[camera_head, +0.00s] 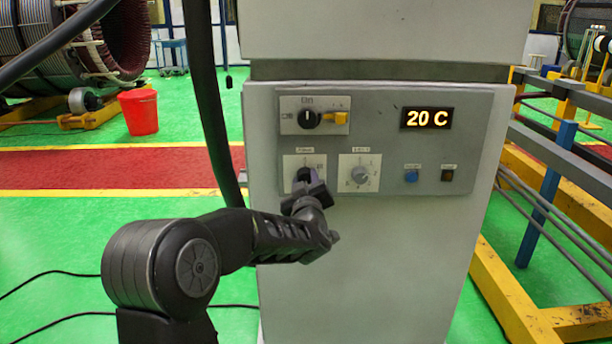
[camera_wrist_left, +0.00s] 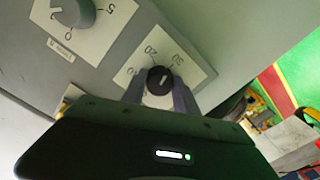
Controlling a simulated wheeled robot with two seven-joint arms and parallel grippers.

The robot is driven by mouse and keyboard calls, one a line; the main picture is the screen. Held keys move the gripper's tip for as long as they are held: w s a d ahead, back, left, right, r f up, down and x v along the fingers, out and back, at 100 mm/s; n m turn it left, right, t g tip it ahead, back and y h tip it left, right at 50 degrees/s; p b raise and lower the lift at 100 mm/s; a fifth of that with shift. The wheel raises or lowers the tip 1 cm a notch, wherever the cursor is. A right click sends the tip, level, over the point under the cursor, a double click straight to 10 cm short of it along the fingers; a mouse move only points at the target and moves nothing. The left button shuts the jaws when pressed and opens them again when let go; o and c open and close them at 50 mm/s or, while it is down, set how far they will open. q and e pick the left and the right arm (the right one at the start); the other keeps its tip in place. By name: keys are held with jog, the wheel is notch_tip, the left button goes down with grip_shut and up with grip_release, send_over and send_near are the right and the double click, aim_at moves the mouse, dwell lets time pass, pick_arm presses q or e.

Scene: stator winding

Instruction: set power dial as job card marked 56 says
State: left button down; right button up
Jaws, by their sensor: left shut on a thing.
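A black dial (camera_wrist_left: 160,80), which I take for the power dial, sits on a white scale plate with the numbers 20 and 30 readable in the left wrist view. Its white mark points up and slightly right, roughly between those numbers. In the head view its plate (camera_head: 290,163) is at the panel's lower left, and the dial is partly hidden by my left gripper (camera_head: 306,190). That gripper has one finger on each side of the dial and is shut on it. My right gripper is out of view. No job card shows.
A grey dial (camera_head: 360,175) sits right of the black one. Above are a black selector (camera_head: 308,118) with a yellow tag and a display (camera_head: 427,118) reading 20 C. A blue button (camera_head: 411,175) is at lower right. Yellow racks (camera_head: 500,280) flank the cabinet's right side.

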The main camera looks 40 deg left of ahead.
pick_arm(q)
jog(key=shift+f+m+p, duration=0.1)
jog(key=shift+m+p, duration=0.65)
jog(key=shift+m, duration=0.95)
jog(key=c, duration=0.9)
grip_release()
jog(key=shift+c, duration=0.2)
jog(key=v, duration=0.8)
jog(key=shift+w, duration=0.1)
